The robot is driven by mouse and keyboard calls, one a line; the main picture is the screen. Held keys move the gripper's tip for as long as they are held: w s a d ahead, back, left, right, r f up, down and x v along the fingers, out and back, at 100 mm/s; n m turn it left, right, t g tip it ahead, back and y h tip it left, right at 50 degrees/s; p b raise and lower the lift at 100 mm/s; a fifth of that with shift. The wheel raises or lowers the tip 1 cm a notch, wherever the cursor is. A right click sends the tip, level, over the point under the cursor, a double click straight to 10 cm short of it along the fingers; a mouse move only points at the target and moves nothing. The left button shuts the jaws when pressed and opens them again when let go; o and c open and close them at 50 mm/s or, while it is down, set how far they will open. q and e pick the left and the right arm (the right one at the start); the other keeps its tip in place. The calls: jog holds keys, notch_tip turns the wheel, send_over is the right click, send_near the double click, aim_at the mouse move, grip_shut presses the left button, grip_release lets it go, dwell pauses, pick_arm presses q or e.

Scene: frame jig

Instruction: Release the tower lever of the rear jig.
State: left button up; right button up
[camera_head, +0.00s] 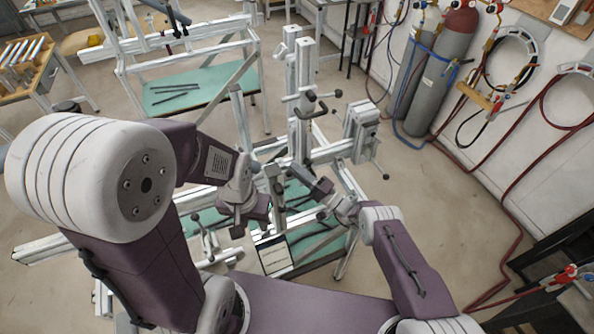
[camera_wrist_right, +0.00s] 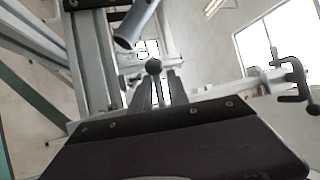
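A pale metal tower (camera_head: 301,100) stands upright in the middle of the head view, with clamps and black-knobbed levers. One black knob (camera_head: 338,93) sticks out to the right of its upper part. My right gripper (camera_head: 303,172) is low in front of the tower, partly hidden among the frame rails. In the right wrist view its two fingers (camera_wrist_right: 161,88) stand apart, and a black ball knob (camera_wrist_right: 153,66) shows at their tips. I cannot tell whether they touch it. My left gripper (camera_head: 252,218) is lower left, pointing down; its fingertips are unclear.
Another frame with a green shelf (camera_head: 190,88) stands at the back left. Gas cylinders (camera_head: 432,75) and hoses line the right wall. A dark-edged panel (camera_head: 273,254) is near my left gripper. The floor right of the tower is clear.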

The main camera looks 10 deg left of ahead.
jog(key=shift+a, duration=0.3)
grip_shut()
pick_arm(q)
jog(key=shift+a, duration=0.25)
jog(key=shift+w, duration=0.1)
dwell(0.4)
